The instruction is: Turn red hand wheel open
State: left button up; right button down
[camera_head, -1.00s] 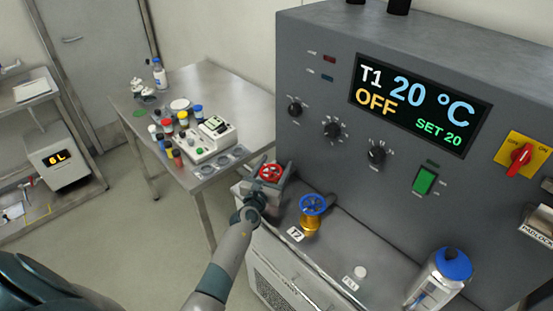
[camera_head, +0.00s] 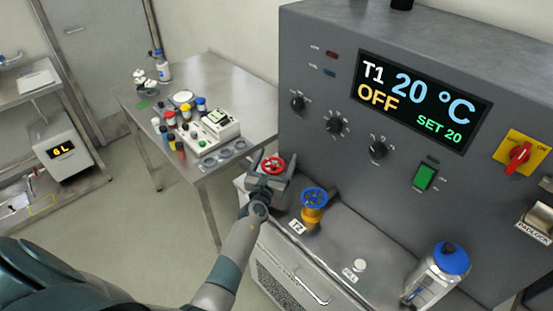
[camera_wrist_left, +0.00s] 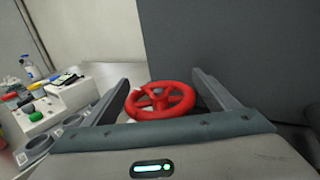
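The red hand wheel (camera_head: 273,166) sits at the left end of the grey machine's ledge, next to the control panel. My left gripper (camera_head: 270,178) is at the wheel. In the left wrist view the red wheel (camera_wrist_left: 160,101) lies between the two fingers (camera_wrist_left: 160,92), which are spread wide, with a gap on each side. I cannot tell whether either finger touches the rim. The stem under the wheel is mostly hidden. My right gripper is not in view.
A blue hand wheel (camera_head: 314,196) on a brass valve stands close to the right, by a T2 label (camera_head: 297,226). A blue-capped bottle (camera_head: 437,274) stands farther right. The panel (camera_head: 400,150) rises behind. A steel table (camera_head: 232,84) with jars is at the left.

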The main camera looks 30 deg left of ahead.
pick_arm(q)
jog(key=shift+s+d, duration=0.15)
jog(key=shift+s, duration=0.65)
jog(key=s+d, duration=0.2)
jog(key=s, duration=1.3)
jog(key=shift+s+d, duration=0.3)
jog(key=shift+d, duration=0.05)
